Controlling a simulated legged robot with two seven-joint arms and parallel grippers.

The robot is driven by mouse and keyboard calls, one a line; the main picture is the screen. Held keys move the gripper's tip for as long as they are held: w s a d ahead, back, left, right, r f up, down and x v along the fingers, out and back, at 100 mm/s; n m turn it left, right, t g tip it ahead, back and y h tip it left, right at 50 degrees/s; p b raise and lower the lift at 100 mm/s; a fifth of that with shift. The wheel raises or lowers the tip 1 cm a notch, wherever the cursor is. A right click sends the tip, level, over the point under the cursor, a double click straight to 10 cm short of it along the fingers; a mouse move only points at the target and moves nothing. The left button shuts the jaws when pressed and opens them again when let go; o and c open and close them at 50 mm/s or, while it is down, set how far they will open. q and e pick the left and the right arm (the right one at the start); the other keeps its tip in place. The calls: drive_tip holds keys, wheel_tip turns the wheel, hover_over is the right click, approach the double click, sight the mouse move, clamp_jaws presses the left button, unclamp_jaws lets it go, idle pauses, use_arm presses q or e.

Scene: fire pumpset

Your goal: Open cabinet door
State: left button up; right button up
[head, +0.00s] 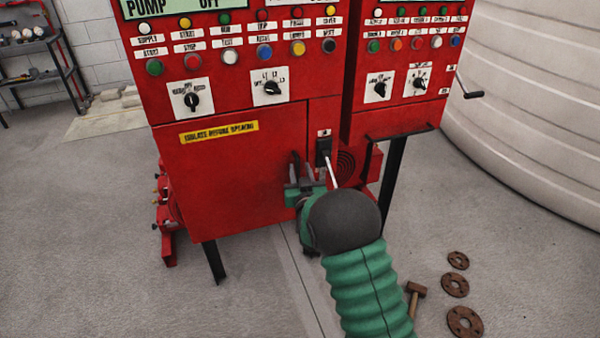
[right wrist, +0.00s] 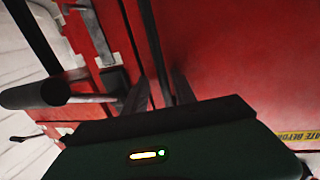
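The red cabinet (head: 260,120) stands ahead, its lower door (head: 235,185) bearing a yellow warning label. A dark seam runs down the door's right edge. Right of it is a black handle (head: 323,150) with a pale lever pointing down; the handle's dark and grey parts also show at the left of the right wrist view (right wrist: 115,82). My right gripper (head: 301,172) is at the door's lower right edge, just left of the lever. In the right wrist view its two fingers (right wrist: 161,92) stand a little apart near the seam; contact is unclear. My left gripper is out of view.
A second red panel (head: 405,100) on black legs adjoins at the right, with a crank beside it. A large pale tank (head: 535,110) stands far right. A hammer (head: 414,295) and rusty flanges (head: 455,285) lie on the floor.

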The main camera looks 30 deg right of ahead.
drive_tip(key=shift+a+r, duration=0.25)
drive_tip(key=shift+a, duration=0.3)
drive_tip(key=shift+c, duration=0.5)
drive_tip(key=shift+a, duration=0.1)
drive_tip(key=c, duration=0.5)
drive_tip(key=shift+s+d, duration=0.1)
drive_tip(key=shift+d, duration=0.15)
clamp_jaws()
drive_tip(key=shift+a+f, duration=0.1)
